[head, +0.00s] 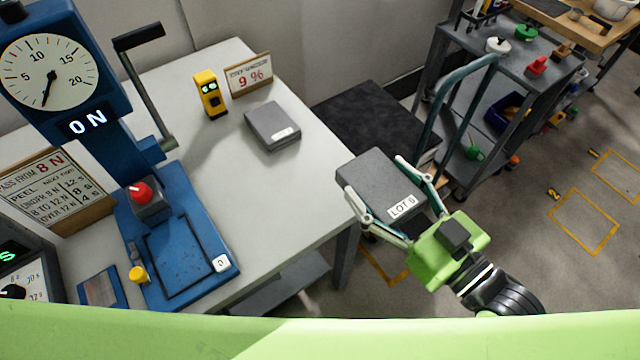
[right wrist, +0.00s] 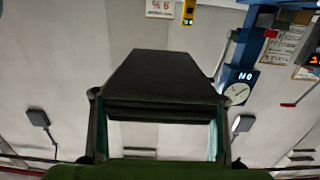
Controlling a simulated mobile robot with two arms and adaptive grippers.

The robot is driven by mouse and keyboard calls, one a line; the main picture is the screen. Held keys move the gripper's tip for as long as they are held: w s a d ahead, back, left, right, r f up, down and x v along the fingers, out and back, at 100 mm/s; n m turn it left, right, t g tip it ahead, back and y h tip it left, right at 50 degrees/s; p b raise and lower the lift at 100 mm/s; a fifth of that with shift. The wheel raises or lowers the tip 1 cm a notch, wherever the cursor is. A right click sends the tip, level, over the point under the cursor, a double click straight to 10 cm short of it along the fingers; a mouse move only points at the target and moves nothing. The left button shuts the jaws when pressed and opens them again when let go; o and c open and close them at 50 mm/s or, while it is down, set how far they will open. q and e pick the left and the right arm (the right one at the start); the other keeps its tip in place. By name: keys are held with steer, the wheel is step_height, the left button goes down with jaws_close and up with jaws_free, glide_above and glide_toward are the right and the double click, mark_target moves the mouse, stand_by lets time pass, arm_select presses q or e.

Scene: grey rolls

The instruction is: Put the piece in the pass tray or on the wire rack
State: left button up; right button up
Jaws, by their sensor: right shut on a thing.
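My right gripper (head: 376,176) is shut on a dark grey flat block (head: 378,178) with a white "LOT 6" label, one finger on each side of it. The block is held in the air just off the table's right edge. In the right wrist view the same block (right wrist: 165,78) shows dark between the fingers. A second grey block (head: 272,125) with a small white label lies flat on the table. I cannot make out a pass tray or a wire rack for sure. My left gripper is not in view.
A blue test stand (head: 190,225) with a dial (head: 50,78) and a "0 N" display stands on the white table (head: 270,190). A sign (head: 55,190) reads "PASS FROM 8 N". A yellow meter (head: 209,93) stands behind. A grey cart (head: 500,60) is at right.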

steer(key=shift+a, duration=0.1)
steer(key=w+a+f, duration=0.4)
steer(key=w+a, duration=0.3)
glide_above(320, 187)
steer(key=f, duration=0.4)
steer(key=shift+s+d+f, duration=0.3)
steer(key=shift+d, duration=0.05)
steer(key=f, duration=0.3)
steer(key=shift+w+a+f, duration=0.4)
steer(key=shift+f, duration=0.1)
steer(key=shift+f, duration=0.2)
steer(key=o, duration=1.3)
